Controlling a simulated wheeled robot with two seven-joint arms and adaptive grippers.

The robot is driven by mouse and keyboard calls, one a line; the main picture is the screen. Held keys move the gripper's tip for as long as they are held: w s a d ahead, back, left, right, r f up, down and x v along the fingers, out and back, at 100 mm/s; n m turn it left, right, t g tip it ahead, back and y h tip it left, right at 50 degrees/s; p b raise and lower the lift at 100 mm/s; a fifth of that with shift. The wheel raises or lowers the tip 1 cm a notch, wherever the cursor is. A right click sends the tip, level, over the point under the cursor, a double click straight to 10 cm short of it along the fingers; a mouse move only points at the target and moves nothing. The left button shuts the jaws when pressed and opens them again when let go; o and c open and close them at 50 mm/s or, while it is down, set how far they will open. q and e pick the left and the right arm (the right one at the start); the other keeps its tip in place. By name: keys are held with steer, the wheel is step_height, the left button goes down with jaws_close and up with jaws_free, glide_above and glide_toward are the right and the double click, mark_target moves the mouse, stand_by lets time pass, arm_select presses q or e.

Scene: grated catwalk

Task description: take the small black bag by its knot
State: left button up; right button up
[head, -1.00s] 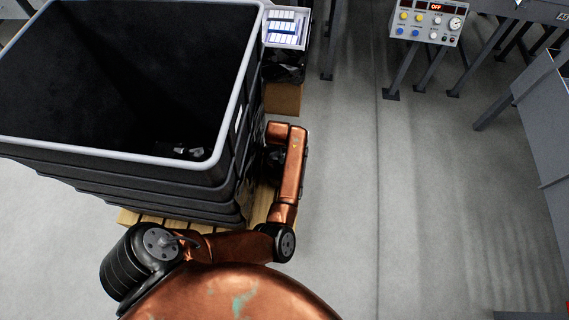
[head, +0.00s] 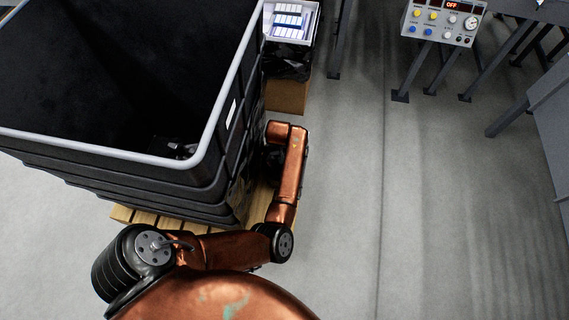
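I cannot pick out a small black bag with a knot for certain. A small dark, glinting thing (head: 181,149) lies inside the large black bin, near its front right corner, too dim to identify. Black crinkled plastic (head: 288,66) hangs below the rim of a white-topped container beyond the bin; no knot shows on it. My copper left arm is folded beside the bin's right wall. A dark part at its end, seemingly my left gripper (head: 272,160), is mostly hidden between forearm and bin; its fingers do not show. My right gripper is out of view.
The large black bin (head: 166,158) with a grey rim stands on a wooden pallet (head: 150,217) at left. A brown box (head: 286,97) is beyond it. A control panel (head: 443,22) reading OFF stands at the upper right.

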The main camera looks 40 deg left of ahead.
arm_select(q)
steer(key=shift+r, duration=0.1)
steer(key=shift+c, duration=0.4)
jaws_close()
stand_by(0.3)
steer(key=shift+w, duration=0.1)
